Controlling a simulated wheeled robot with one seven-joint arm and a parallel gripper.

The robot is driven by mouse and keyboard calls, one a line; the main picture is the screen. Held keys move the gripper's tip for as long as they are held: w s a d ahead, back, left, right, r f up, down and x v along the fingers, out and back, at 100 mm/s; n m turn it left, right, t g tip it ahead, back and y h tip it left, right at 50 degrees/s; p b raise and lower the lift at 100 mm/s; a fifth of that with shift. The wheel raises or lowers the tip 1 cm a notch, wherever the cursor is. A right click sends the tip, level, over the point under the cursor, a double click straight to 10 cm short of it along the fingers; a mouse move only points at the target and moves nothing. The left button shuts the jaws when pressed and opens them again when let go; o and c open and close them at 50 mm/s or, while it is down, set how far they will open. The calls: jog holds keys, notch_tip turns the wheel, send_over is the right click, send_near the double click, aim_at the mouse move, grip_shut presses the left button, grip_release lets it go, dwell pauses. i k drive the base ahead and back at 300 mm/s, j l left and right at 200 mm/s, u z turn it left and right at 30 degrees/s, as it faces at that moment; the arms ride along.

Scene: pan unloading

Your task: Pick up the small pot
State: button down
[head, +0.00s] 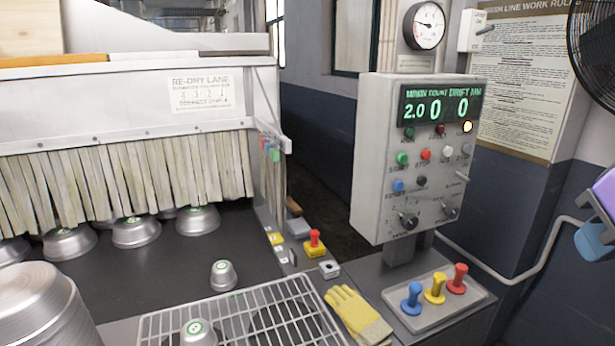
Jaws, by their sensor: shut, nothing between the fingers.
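A small silver pot (223,277) stands upside down on the dark belt, with a green and white mark on its upturned base. A second silver pot (198,334) with a like mark shows at the bottom edge, at the wire rack (290,309); its lower part is cut off. The picture does not settle which one the task names. My gripper's fingers are not in view. A purple and blue piece, possibly part of my arm, shows at the right edge, well away from both pots.
Wider pots (136,231) stand on the dark belt (170,272) near the strip curtain (110,180). A large metal stack (40,310) fills the lower left. A yellow glove (357,314) lies right of the rack. A control box (415,155) and coloured levers (435,290) stand at right.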

aim_at(224, 278)
jog(key=i+u, duration=0.15)
jog(key=u, duration=0.25)
jog(key=i+u, duration=0.15)
jog(key=u, duration=0.25)
jog(key=i+l+u, duration=0.1)
jog(key=u, duration=0.3)
